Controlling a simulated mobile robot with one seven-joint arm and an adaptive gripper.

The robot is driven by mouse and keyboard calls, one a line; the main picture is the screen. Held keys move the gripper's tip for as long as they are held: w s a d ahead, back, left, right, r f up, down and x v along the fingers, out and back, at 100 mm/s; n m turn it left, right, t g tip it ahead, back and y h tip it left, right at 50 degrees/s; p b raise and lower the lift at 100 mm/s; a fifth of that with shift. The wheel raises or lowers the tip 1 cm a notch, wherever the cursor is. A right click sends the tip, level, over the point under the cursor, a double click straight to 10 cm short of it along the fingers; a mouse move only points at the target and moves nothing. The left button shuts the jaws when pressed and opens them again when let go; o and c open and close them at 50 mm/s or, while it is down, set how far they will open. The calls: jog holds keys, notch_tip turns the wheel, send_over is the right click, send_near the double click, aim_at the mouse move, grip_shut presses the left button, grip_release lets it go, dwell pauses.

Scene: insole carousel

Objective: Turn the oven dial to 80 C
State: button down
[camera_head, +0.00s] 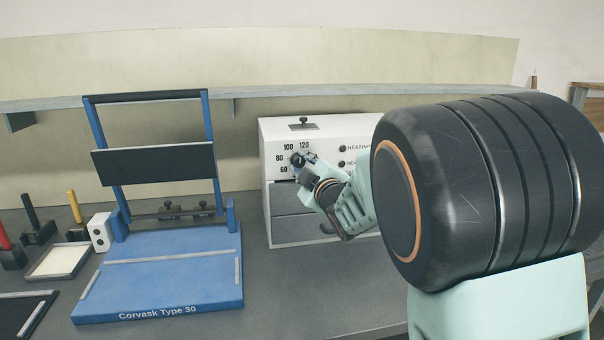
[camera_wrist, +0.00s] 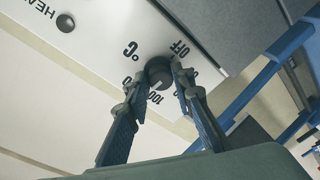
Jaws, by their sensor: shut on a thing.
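The white oven (camera_head: 345,128) stands at the back of the bench, with a dial scale of 60, 80, 100 and 120 on its front. In the wrist view, my gripper (camera_wrist: 160,76) is shut on the dark round dial (camera_wrist: 158,70), one finger on each side. A pale mark on the dial's rim appears to face the 100 label, though the fingers hide part of the scale. The OFF and °C prints show beside the dial.
A blue press marked Corvask Type 30 (camera_head: 160,275) stands left of the oven. Tools in holders and a shallow tray (camera_head: 60,262) lie farther left. Bare bench lies between press and oven.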

jog(key=n+b, duration=0.4)
jog(key=b, duration=0.2)
jog(key=shift+f, duration=0.2)
jog(key=n+h+b, duration=0.1)
jog(key=n+b, duration=0.3)
jog(key=b, duration=0.2)
jog(key=shift+n, duration=0.3)
jog(key=n+b, duration=0.3)
jog(key=b, duration=0.1)
jog(key=shift+a+r+h, duration=0.1)
jog(key=shift+r+h, duration=0.05)
jog(key=shift+h, duration=0.15)
jog(key=n+b, duration=0.1)
jog(key=n, duration=0.1)
jog(key=n+b, duration=0.1)
jog(key=shift+r+n+h, duration=0.2)
jog(key=shift+n+h, duration=0.1)
jog(key=shift+n, duration=0.1)
jog(key=shift+a+r, duration=0.1)
jog(key=c, duration=1.7)
grip_release()
jog(key=shift+o, duration=0.2)
